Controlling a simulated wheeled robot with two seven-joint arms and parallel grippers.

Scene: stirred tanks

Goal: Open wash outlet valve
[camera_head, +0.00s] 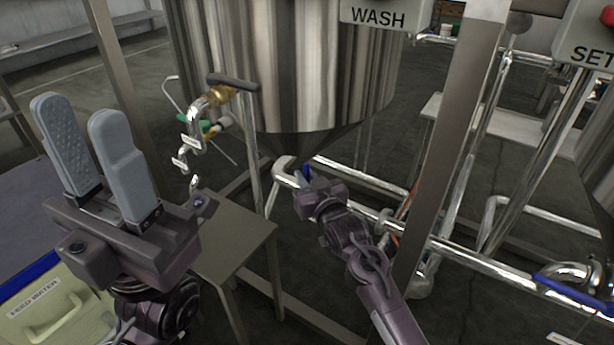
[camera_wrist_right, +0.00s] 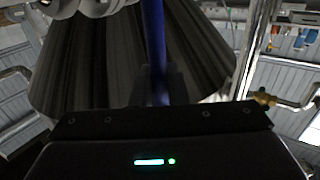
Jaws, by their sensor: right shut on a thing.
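The steel wash tank (camera_head: 290,70) hangs at the top centre of the head view, under a sign reading WASH (camera_head: 378,16). Below its cone, a blue valve handle (camera_head: 306,172) shows just past my right gripper (camera_head: 308,183). In the right wrist view the blue handle (camera_wrist_right: 154,40) runs upright between the fingers, and my right gripper (camera_wrist_right: 158,88) is shut on it. The valve body is mostly hidden by my gripper. My left gripper (camera_head: 82,120) is open and empty at the left, its grey fingers pointing up, well away from the valve.
A brass tap with a dark handle (camera_head: 234,83) sits at the tank's left side. A small grey table (camera_head: 235,232) stands below it. A steel post (camera_head: 448,130) and shiny pipes (camera_head: 480,258) lie to the right. A feed water container (camera_head: 50,312) is at lower left.

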